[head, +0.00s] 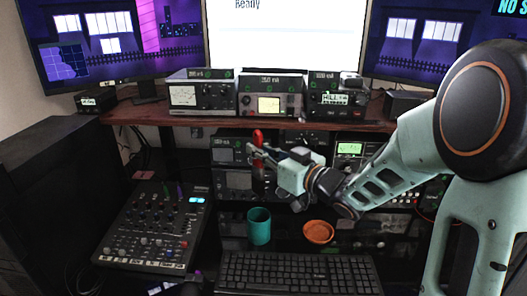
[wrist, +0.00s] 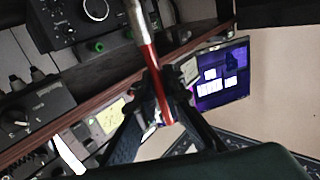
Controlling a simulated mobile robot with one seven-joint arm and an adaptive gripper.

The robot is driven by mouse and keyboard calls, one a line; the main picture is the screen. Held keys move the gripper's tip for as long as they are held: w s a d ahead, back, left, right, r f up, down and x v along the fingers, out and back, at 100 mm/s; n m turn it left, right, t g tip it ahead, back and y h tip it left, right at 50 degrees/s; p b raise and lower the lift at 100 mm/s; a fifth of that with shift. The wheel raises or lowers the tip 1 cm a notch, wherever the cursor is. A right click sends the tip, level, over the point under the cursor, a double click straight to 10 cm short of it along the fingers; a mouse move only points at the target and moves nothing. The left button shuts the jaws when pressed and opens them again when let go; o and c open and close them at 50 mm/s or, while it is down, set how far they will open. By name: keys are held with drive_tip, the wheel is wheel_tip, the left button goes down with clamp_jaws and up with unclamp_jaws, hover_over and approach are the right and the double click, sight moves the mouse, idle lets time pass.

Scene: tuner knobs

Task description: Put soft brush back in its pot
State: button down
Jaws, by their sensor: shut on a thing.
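My gripper (head: 268,161) is shut on a red brush (head: 257,139), held upright in the head view, in front of the rack below the shelf. In the wrist view the gripper (wrist: 158,92) is closed around the brush's red handle (wrist: 148,66); a silvery metal part (wrist: 138,18) of the brush runs to the top edge. The bristles are not clear in either view. A teal pot (head: 259,226) stands on the desk behind the keyboard, below the gripper and apart from the brush. The pot is not visible in the wrist view.
An orange-brown dish (head: 318,232) sits right of the pot. A keyboard (head: 298,273) lies in front, and a mixer (head: 157,226) is at the left. A wooden shelf (head: 145,116) with several radio units (head: 272,96) overhangs the rack behind the gripper.

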sight(263, 190)
drive_tip(key=shift+f+b, duration=4.75)
drive_tip(key=shift+f, duration=1.2)
drive_tip(key=c, duration=2)
unclamp_jaws()
drive_tip(key=shift+o, duration=0.2)
drive_tip(key=v, duration=1.2)
